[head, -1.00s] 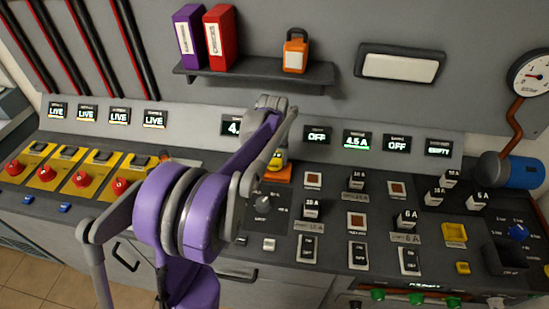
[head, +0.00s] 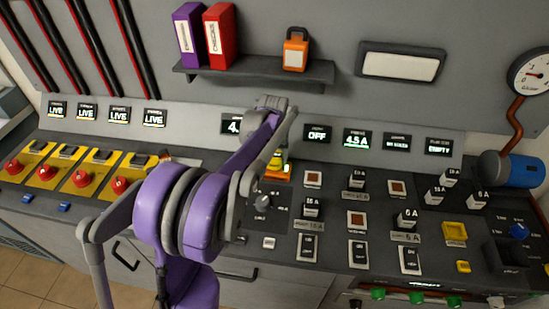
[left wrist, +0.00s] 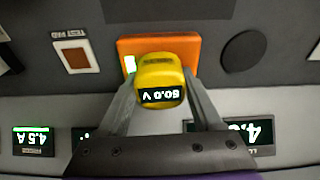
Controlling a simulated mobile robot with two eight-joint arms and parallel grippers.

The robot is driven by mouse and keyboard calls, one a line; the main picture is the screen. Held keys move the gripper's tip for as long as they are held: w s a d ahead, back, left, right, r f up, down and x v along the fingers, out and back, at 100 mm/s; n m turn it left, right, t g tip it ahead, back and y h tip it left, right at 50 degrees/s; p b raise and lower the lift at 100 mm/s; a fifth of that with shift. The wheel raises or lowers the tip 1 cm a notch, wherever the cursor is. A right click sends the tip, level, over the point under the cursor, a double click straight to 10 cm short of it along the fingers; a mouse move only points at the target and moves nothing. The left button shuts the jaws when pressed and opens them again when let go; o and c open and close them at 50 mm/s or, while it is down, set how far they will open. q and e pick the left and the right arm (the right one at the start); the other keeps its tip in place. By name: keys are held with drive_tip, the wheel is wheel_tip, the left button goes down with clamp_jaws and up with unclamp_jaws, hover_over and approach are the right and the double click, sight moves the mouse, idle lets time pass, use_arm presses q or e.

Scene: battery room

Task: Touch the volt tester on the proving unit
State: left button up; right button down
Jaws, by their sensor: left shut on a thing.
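The volt tester is yellow with a lit volt reading on its face; it shows in the left wrist view (left wrist: 160,72) and partly behind my arm in the head view (head: 277,162). My left gripper (left wrist: 158,84) is shut on it, one finger on each side. The proving unit is an orange block (left wrist: 124,44) on the console, directly behind the tester in the left wrist view, with a green lamp lit. The tester appears to touch it, though the contact itself is hidden. The proving unit also shows in the head view (head: 272,178). My right gripper is not in view.
Breakers and switches (head: 357,220) cover the console to the right. Red knobs on yellow plates (head: 82,180) stand at the left. A shelf (head: 255,75) with two binders and an orange padlock-like object is above. A blue cylinder (head: 524,172) lies at the far right.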

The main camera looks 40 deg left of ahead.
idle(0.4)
